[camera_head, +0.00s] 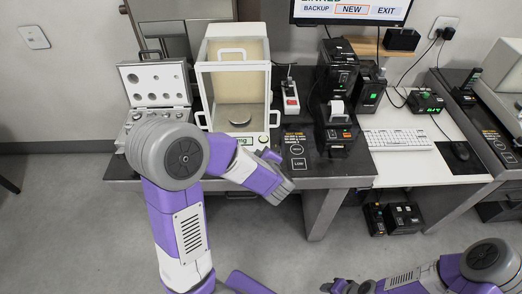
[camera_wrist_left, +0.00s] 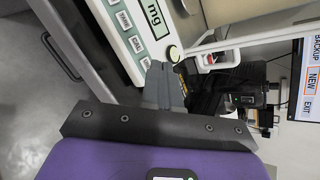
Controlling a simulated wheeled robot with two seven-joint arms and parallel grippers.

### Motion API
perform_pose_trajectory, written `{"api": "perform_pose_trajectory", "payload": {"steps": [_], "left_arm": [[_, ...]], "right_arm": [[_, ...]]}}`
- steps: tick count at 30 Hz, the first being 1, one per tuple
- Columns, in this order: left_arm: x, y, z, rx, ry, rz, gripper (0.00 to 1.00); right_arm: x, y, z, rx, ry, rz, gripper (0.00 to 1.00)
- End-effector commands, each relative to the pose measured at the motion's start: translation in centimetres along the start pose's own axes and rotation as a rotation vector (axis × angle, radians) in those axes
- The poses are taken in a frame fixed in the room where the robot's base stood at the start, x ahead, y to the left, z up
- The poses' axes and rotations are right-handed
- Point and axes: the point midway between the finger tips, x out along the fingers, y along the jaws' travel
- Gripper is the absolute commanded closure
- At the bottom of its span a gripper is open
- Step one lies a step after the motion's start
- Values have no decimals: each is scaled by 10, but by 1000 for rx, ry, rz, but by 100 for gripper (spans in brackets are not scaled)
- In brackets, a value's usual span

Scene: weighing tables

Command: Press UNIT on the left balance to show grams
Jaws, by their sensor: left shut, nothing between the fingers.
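The left balance (camera_head: 234,88) is a white unit with a glass-sided draft shield and a round pan inside. Its front panel (camera_wrist_left: 118,32) shows in the left wrist view, with a display (camera_wrist_left: 152,18) reading "mg". A column of small keys (camera_wrist_left: 135,43) lies beside the display; their labels are too small to read surely. A round green-lit spot (camera_wrist_left: 173,52) is near the panel's end. My left gripper (camera_head: 269,156) is at the balance's front right corner. Its grey fingers (camera_wrist_left: 165,80) are shut and empty, close to the panel; contact cannot be told. My right gripper (camera_head: 338,286) is low, away from the tables.
An open weight case (camera_head: 155,85) stands left of the balance. A keyboard (camera_head: 396,139) lies on the white table. The floor in front is clear.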

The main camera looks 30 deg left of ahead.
Motion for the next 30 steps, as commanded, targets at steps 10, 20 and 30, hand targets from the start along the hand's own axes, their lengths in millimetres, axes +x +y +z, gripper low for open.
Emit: {"api": "perform_pose_trajectory", "payload": {"steps": [10,20,30], "left_arm": [[-11,-35,20,13,-57,-126,100],[-8,-32,17,13,-55,-122,100],[18,-17,1,15,-54,-119,100]], "right_arm": [[-4,-2,0,0,0,0,57],[-2,-1,0,0,0,0,57],[16,6,-1,0,0,0,57]]}}
